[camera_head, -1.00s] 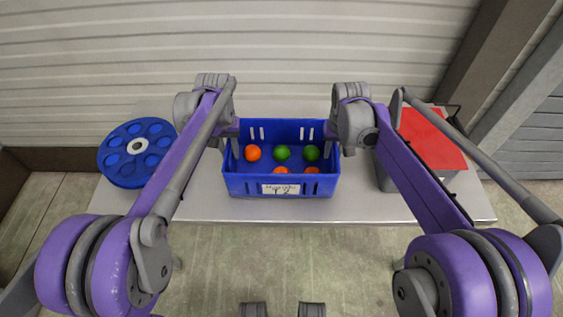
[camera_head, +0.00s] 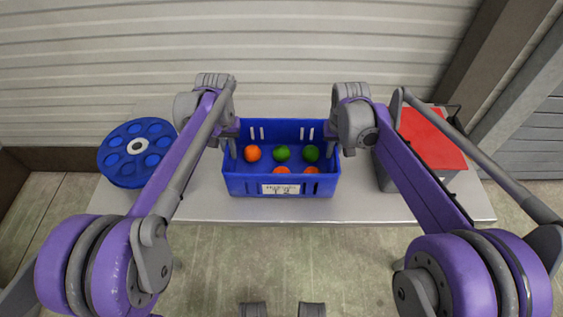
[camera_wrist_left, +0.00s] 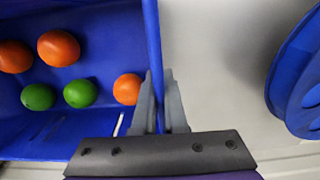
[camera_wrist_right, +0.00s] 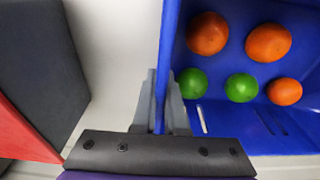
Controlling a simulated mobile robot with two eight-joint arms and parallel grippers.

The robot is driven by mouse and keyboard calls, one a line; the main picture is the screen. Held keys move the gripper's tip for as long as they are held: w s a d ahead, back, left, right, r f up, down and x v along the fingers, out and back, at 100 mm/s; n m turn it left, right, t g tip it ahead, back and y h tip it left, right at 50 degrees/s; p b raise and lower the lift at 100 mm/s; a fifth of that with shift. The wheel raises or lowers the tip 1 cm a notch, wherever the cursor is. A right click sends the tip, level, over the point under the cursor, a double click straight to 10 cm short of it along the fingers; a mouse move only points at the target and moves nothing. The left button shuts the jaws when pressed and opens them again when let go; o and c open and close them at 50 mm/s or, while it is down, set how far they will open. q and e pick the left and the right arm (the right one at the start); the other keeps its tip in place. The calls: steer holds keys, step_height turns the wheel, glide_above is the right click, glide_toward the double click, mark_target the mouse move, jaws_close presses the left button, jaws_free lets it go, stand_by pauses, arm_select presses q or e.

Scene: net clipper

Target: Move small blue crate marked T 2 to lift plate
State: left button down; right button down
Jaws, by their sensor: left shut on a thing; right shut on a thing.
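The small blue crate (camera_head: 235,186) is on the grey table in the middle of the head view. Its front label reads T 2, and it holds several orange and green balls (camera_head: 282,153). My left gripper (camera_head: 233,146) is shut on the crate's left wall; the left wrist view shows the fingers (camera_wrist_left: 160,105) on both sides of that wall. My right gripper (camera_head: 332,144) is shut on the crate's right wall, also between the fingers in the right wrist view (camera_wrist_right: 159,105). The crate looks level; I cannot tell whether it touches the table. No lift plate can be made out for certain.
A blue round disc with several wells (camera_head: 122,172) lies on the table (camera_head: 375,207) at the left. A grey box with a red top (camera_head: 432,140) stands at the right, close to my right arm. A ribbed wall (camera_head: 290,50) rises behind. The table's front strip is clear.

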arm_select(q)
steer(key=shift+r, duration=0.2)
arm_select(e)
steer(key=shift+r, duration=0.2)
stand_by(0.4)
